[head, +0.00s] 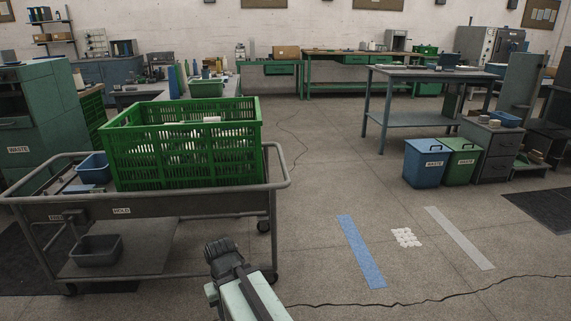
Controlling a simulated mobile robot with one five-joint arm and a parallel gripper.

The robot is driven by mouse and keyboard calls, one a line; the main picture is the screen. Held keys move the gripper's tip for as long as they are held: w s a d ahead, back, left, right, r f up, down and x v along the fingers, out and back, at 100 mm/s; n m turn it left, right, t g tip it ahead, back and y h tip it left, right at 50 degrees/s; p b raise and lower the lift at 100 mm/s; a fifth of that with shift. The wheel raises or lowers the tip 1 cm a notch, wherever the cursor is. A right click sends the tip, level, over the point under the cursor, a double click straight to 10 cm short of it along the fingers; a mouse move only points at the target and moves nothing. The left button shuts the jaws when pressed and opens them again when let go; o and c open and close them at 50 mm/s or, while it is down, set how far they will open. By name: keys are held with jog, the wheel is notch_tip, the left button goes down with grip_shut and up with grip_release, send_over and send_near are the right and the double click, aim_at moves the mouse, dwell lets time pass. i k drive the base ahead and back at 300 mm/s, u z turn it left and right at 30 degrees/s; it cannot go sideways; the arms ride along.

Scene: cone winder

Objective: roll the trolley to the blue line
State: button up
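The grey metal trolley (180,207) stands at the left on casters, with a tube rail around its top. A green plastic crate (190,168) with white items inside sits on its top deck. A small blue bin (93,167) is beside the crate, and a grey tray (96,249) is on the lower shelf. The blue line (361,250) is a strip on the floor, right of the trolley and apart from it. My gripper (222,250) is low in front of the trolley's right end. Its fingers are dark and seen from behind; whether it touches the trolley is unclear.
A white line (458,237) and a white dotted patch (406,237) lie right of the blue line. A blue waste bin (424,163) and a green one (461,162) stand beyond. The floor between trolley and blue line is mostly clear.

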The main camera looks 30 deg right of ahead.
aim_at(148, 243)
jog(key=z, duration=0.1)
jog(key=i, duration=0.95)
